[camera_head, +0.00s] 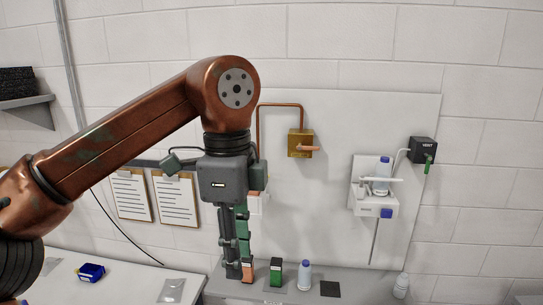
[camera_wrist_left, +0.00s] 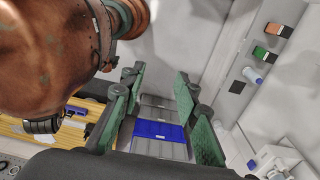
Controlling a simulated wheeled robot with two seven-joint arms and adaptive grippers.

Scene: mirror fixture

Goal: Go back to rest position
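My left arm comes in from the left in the head view. Its gripper (camera_head: 238,270) points down in front of the white wall panel (camera_head: 340,120), over the grey ledge (camera_head: 375,285). In the left wrist view the green-padded fingers (camera_wrist_left: 158,88) stand apart with nothing between them; a grey and blue surface (camera_wrist_left: 158,130) shows beyond the gap. In the head view an orange item (camera_head: 248,267) sits close beside the fingertips; I cannot tell whether they touch. My right gripper is not visible in either view.
The ledge also holds a green item (camera_head: 276,270), a blue-capped white bottle (camera_head: 304,276) and a black square (camera_head: 330,288). On the wall are a brass block (camera_head: 300,143), a white holder (camera_head: 373,205) with a bottle (camera_head: 382,175), and a black box (camera_head: 422,150). Clipboards (camera_head: 175,198) hang left.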

